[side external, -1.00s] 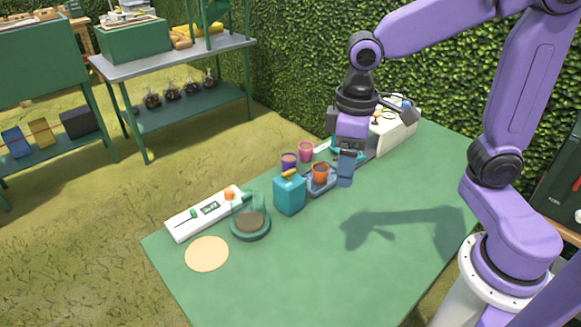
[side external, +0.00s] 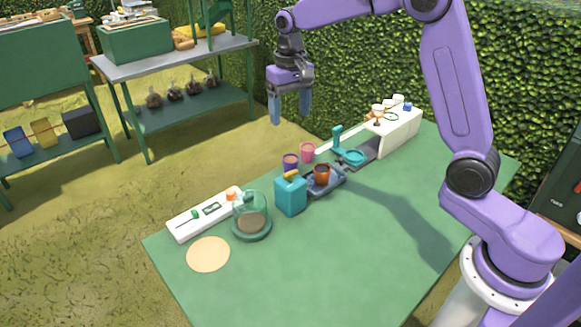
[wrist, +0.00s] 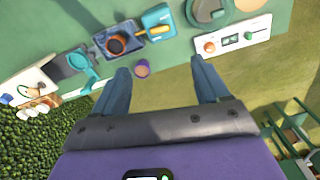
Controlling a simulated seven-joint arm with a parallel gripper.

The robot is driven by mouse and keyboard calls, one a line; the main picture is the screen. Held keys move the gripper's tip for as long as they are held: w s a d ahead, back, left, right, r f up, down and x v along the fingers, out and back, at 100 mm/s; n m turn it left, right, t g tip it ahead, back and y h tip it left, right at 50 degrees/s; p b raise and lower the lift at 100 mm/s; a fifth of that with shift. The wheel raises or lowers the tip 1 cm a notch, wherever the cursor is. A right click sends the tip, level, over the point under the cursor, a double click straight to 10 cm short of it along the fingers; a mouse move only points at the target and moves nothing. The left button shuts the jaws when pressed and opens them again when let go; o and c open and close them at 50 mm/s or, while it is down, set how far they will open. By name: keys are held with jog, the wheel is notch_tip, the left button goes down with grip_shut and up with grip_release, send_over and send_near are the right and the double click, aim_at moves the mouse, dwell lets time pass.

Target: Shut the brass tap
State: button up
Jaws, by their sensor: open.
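The brass tap (side external: 290,174) is a small yellow piece on top of a teal block-shaped tank (side external: 291,196) at the middle of the table's far edge. In the wrist view, the tap (wrist: 155,33) is a yellow bar on the edge of the teal tank (wrist: 158,17), towards a terracotta pot (wrist: 116,44). That pot (side external: 322,174) sits on a blue-grey tray (side external: 336,184) beside the tank. My gripper (side external: 290,105) is open and empty, high above and behind the tank, fingers down. Its spread fingers (wrist: 160,68) touch nothing. I cannot tell whether the tap is open.
A purple cup (side external: 290,161) and a pink cup (side external: 307,152) stand behind the tray. A teal stand (side external: 350,156) and white box (side external: 400,130) are right.

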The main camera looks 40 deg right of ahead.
aim_at(290, 172)
notch_tip(290, 172, down, 17)
jog(key=shift+f, duration=0.1)
dwell(0.5)
